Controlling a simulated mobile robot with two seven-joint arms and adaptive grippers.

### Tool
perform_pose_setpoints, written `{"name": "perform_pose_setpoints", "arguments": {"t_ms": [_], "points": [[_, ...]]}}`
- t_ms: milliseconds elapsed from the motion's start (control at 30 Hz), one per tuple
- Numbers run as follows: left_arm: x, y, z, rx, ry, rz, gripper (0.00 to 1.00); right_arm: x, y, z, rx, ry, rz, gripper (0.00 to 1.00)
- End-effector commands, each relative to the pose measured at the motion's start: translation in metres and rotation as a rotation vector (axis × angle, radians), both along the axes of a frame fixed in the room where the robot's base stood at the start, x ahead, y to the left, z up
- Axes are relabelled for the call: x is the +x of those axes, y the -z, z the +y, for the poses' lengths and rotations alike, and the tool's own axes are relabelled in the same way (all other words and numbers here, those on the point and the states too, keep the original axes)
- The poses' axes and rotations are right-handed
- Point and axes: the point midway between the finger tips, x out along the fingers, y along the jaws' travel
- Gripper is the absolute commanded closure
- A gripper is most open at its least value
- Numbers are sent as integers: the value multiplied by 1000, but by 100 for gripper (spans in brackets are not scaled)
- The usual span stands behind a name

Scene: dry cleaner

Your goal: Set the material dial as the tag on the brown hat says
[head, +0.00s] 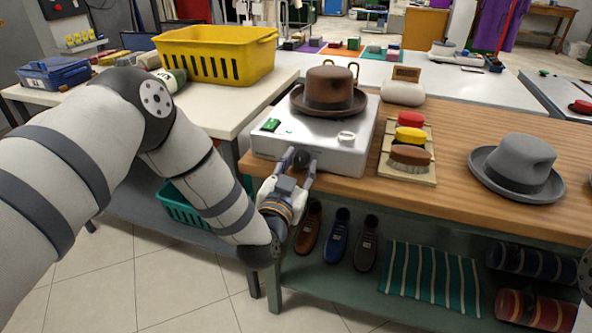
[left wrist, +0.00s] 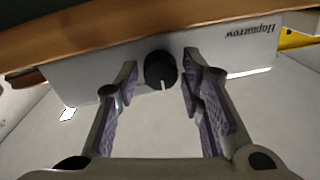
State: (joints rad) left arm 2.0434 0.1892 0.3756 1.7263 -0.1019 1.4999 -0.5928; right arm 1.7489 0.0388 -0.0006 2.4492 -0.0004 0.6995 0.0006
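The brown hat (head: 330,86) sits on top of a white steamer-like box (head: 330,158) on the wooden counter. I cannot make out a readable tag on it. A small white piece (head: 346,138) lies in front of the brim. The black dial (left wrist: 160,70) is on the box's front panel, its white pointer mark toward the bottom of the left wrist view. My left gripper (head: 298,160) is at that panel. In the left wrist view its fingers (left wrist: 158,82) are open on either side of the dial, with gaps visible. My right gripper is not in view.
A green piece (head: 270,125) is on the box's top left. A brush board (head: 408,170) and a grey hat (head: 517,167) stand to the right. A yellow basket (head: 216,55) is on the table behind left. Shoes (head: 338,238) sit on the shelf below.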

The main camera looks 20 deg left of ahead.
Motion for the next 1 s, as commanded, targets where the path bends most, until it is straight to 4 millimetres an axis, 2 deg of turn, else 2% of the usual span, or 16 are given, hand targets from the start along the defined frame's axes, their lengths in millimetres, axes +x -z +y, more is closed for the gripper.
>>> {"name": "perform_pose_setpoints", "arguments": {"t_ms": [67,300,500,633,1000], "points": [[-12,1,0,0,1,3,64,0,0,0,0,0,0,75],[-77,3,-1,1,4,7,64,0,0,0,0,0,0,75],[-111,4,-1,1,1,3,64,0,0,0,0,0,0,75],[-117,3,-1,0,0,1,64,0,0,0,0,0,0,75],[-117,4,-1,0,0,4,64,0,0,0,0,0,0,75]]}}
